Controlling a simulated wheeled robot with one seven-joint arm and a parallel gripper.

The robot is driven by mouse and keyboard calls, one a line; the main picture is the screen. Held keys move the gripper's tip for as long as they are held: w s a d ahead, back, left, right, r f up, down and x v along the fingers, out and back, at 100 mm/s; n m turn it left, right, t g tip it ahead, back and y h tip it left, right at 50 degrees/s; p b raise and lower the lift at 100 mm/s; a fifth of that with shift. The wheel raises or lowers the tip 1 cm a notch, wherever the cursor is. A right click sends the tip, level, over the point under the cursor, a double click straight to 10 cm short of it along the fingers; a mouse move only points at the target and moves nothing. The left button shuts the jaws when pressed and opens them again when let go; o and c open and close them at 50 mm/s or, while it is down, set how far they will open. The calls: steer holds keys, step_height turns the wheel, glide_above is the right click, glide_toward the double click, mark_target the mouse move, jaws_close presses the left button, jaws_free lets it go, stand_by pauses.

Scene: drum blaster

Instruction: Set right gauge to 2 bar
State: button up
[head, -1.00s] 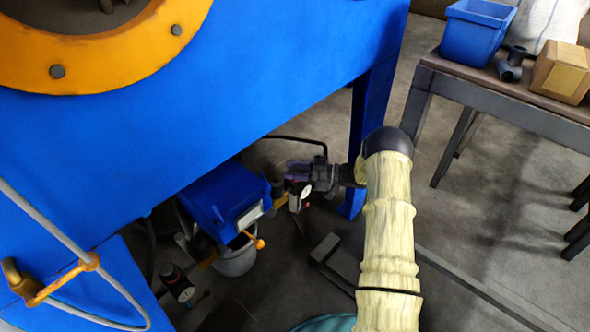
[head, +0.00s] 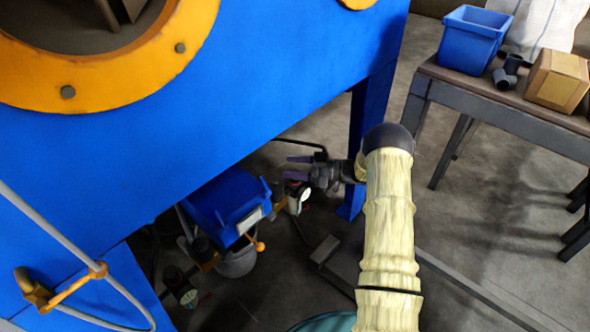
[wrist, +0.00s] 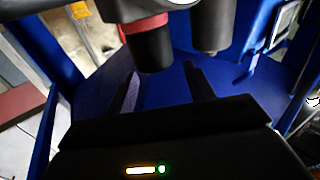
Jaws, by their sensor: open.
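The right gauge (head: 306,194) is a small white dial under the blue machine, right of the blue box. Its reading is too small to make out. A black knob with a red collar (wrist: 149,45) shows close up in the wrist view. My gripper (head: 292,168) is open and empty beside the right gauge's fittings in the head view. In the wrist view its two dark fingers (wrist: 162,85) are spread apart, with the knob's end in the picture between their tips. I cannot tell whether they touch it. A second gauge (head: 189,298) sits lower left.
The blue machine (head: 230,100) overhangs the gauges, and its leg (head: 372,110) stands just behind my wrist. A blue box (head: 225,203) lies left of the right gauge. A grey cylinder (wrist: 213,25) is beside the knob. A table (head: 500,108) stands at right over open floor.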

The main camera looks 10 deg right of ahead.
step_height(320, 180, up, 7)
steer(key=p, duration=0.3)
steer(key=shift+f, duration=0.1)
